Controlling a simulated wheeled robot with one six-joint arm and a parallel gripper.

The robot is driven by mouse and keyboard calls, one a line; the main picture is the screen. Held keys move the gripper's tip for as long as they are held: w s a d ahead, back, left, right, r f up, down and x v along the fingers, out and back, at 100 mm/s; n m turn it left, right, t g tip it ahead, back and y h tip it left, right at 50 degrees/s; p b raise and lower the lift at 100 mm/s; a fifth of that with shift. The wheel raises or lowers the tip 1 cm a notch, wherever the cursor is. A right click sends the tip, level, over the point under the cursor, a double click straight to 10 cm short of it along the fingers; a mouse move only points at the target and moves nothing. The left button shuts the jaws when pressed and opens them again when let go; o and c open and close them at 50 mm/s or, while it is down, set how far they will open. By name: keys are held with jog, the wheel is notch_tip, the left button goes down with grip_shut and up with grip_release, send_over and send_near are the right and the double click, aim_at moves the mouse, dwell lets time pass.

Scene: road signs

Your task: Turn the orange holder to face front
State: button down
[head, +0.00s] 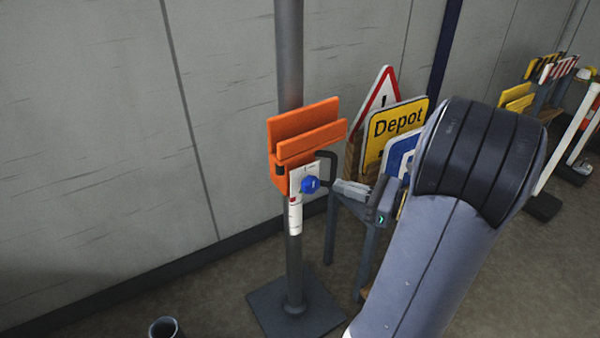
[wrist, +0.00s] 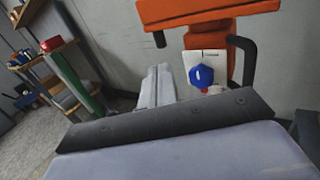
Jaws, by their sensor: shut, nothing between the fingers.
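The orange holder (head: 305,132) is a slotted bracket on a grey pole (head: 289,50), its slot empty. In the wrist view the orange holder (wrist: 205,12) is cut off by the top edge. Below it are a white plate (head: 298,176) and a blue knob (head: 310,185); the blue knob (wrist: 201,76) also shows in the wrist view. A dark bent handle (head: 331,158) sticks out at its right side. My gripper (head: 337,187) is shut and empty, just right of the knob and below the handle. In the wrist view my gripper (wrist: 156,75) lies left of the knob. I cannot tell whether it touches anything.
A rack right of the pole holds a triangular sign (head: 380,92), a yellow Depot sign (head: 397,125) and a blue sign (head: 401,152). The pole's square base (head: 265,312) stands on the floor. A wall is close behind. A shelf (wrist: 45,58) shows in the wrist view.

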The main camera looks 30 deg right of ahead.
aim_at(282, 169)
jog(key=b+x, duration=0.1)
jog(key=x, duration=1.1)
jog(key=shift+w+a+r, duration=0.15)
jog(key=shift+w+a, duration=0.1)
jog(key=shift+a, duration=0.15)
jog(key=shift+w+a, duration=0.3)
jog(key=shift+a, duration=0.05)
